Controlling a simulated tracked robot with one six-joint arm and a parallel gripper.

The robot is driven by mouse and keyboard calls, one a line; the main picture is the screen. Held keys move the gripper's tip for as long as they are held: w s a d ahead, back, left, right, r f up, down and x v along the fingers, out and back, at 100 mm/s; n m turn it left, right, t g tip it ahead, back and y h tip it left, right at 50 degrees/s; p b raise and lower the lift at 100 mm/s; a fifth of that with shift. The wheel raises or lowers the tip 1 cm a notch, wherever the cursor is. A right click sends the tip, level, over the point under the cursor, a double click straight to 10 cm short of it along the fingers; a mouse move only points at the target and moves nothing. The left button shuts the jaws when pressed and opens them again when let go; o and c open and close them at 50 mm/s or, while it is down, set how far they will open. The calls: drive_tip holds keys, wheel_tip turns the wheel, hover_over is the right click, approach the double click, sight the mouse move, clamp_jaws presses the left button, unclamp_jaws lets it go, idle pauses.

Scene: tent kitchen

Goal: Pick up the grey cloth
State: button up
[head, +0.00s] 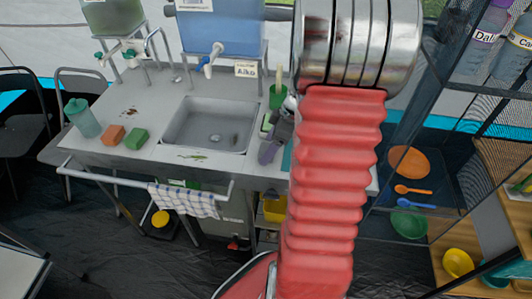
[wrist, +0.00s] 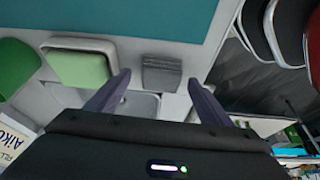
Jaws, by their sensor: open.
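A small grey folded cloth (wrist: 161,72) lies on the light counter in the wrist view, beside a teal flat sheet. My gripper (wrist: 158,82) is open, with its two purple fingers spread to the left and right of the cloth. Nothing is held between them. How far the fingertips are above the counter I cannot tell. In the head view, my gripper (head: 270,150) shows partly beside my red arm, over the counter right of the sink. The grey cloth cannot be made out there; my arm and gripper cover much of that spot.
A green sponge in a pale tray (wrist: 82,68) sits close left of the cloth. A green container (wrist: 15,66) is further left. The sink (head: 208,125) is left of my gripper. A checked towel (head: 185,201) hangs on the front rail. A mesh rack (head: 440,130) stands right.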

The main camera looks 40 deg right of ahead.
idle(0.3)
drive_tip(key=c, duration=1.1)
wheel_tip(320, 180, up, 10)
idle(0.3)
idle(0.4)
drive_tip(key=o, duration=0.5)
drive_tip(key=shift+c, duration=0.2)
drive_tip(key=c, duration=0.4)
